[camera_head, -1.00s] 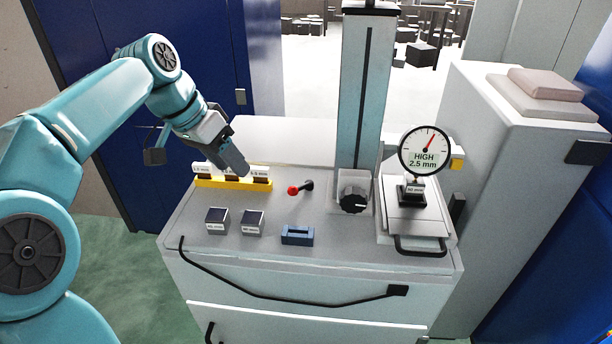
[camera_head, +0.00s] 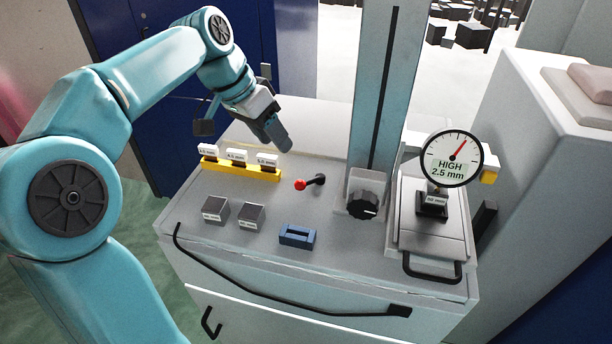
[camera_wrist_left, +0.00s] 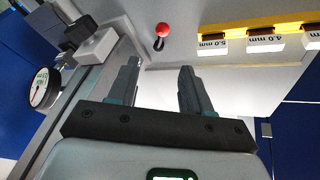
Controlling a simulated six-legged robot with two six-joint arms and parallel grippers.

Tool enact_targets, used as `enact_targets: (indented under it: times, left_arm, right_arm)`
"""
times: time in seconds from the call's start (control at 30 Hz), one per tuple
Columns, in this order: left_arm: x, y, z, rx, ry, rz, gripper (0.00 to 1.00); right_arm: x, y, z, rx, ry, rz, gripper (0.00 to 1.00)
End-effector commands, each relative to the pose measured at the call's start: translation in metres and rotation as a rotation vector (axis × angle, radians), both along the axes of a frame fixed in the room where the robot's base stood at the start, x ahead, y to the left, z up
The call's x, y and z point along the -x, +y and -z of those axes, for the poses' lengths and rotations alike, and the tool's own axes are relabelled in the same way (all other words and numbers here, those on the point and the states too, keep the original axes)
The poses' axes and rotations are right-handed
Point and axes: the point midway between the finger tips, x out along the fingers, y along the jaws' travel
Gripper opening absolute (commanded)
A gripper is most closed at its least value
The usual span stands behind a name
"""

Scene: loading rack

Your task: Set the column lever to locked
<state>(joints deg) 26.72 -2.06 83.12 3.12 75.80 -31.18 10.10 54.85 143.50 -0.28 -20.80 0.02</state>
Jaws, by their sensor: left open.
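The column lever (camera_head: 311,182) is a short black arm with a red ball knob, on the grey bench top left of the column (camera_head: 377,90). Its red knob points left in the head view. It also shows at the top of the left wrist view (camera_wrist_left: 161,34). My left gripper (camera_head: 284,144) is above the bench, behind and left of the lever, and does not touch it. In the left wrist view its two fingers (camera_wrist_left: 157,85) are apart with nothing between them. My right gripper is not in view.
A yellow rack (camera_head: 240,172) with labelled blocks stands left of the lever. Two dark blocks (camera_head: 233,213) and a blue holder (camera_head: 297,236) lie in front. A black knob (camera_head: 363,205) sits at the column's foot. A dial gauge (camera_head: 452,158) reading "HIGH 2.5 mm" stands to the right.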

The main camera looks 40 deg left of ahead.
Motion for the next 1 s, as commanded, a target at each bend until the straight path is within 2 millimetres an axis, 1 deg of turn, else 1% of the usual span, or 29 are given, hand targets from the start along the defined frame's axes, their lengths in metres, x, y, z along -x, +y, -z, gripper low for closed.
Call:
enact_targets:
  times: [0.03, 0.3, 0.5, 0.6, 0.73, 1.0]
  left_arm:
    - [-0.002, -0.003, 0.011, 0.003, 0.005, 0.002, 0.49]
    - [-0.027, -0.016, 0.069, 0.003, 0.005, 0.002, 0.49]
    - [-0.044, -0.024, 0.106, 0.002, 0.004, 0.001, 0.49]
    - [-0.050, -0.027, 0.118, 0.001, 0.003, 0.001, 0.49]
    - [-0.055, -0.028, 0.126, 0.000, 0.001, 0.000, 0.49]
    - [-0.056, -0.029, 0.129, 0.000, 0.000, 0.000, 0.49]
  right_arm:
    - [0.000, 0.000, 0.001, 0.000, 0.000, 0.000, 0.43]
    - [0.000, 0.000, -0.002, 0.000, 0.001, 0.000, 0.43]
    - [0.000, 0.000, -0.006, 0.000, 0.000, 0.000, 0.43]
    - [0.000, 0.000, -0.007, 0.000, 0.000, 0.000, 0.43]
    - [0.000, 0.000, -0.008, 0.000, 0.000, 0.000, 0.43]
    - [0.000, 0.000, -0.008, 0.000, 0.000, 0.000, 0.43]
